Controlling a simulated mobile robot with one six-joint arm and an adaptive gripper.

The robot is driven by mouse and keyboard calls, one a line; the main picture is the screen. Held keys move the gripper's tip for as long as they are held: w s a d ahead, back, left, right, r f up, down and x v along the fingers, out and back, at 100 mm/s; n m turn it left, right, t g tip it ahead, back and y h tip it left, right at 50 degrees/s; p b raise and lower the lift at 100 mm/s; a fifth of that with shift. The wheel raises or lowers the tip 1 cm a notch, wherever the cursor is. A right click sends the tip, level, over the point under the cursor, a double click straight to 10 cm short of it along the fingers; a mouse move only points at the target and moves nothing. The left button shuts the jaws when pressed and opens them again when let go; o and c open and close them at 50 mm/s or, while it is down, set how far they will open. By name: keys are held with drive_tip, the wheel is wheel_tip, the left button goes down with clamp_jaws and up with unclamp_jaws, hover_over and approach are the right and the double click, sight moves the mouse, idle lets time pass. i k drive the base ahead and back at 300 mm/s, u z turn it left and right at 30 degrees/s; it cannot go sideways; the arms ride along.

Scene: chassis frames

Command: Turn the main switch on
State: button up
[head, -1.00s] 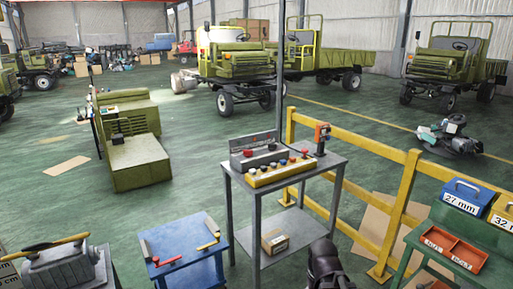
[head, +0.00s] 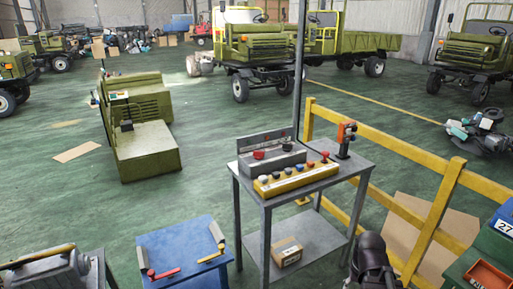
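A grey control box (head: 284,163) stands on a grey metal table in the head view, with a red knob (head: 258,155) and a dark knob (head: 287,144) on it. An orange and black lever or handle (head: 346,138) stands upright at the table's right corner. I cannot tell which control is the main switch, or its position. My gripper (head: 373,264) is a dark shape at the bottom edge, right of the table and apart from the controls. Its fingers cannot be made out.
The grey table (head: 262,200) has a lower shelf with a cardboard box (head: 286,251). A blue workbench (head: 180,243) is at the left. A yellow railing (head: 440,206) runs along the right. A thin post rises behind the table. Open green floor (head: 60,210) lies to the left.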

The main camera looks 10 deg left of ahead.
sight(258, 155)
drive_tip(key=u, duration=0.3)
drive_tip(key=i, duration=0.95)
drive_tip(key=u, duration=0.45)
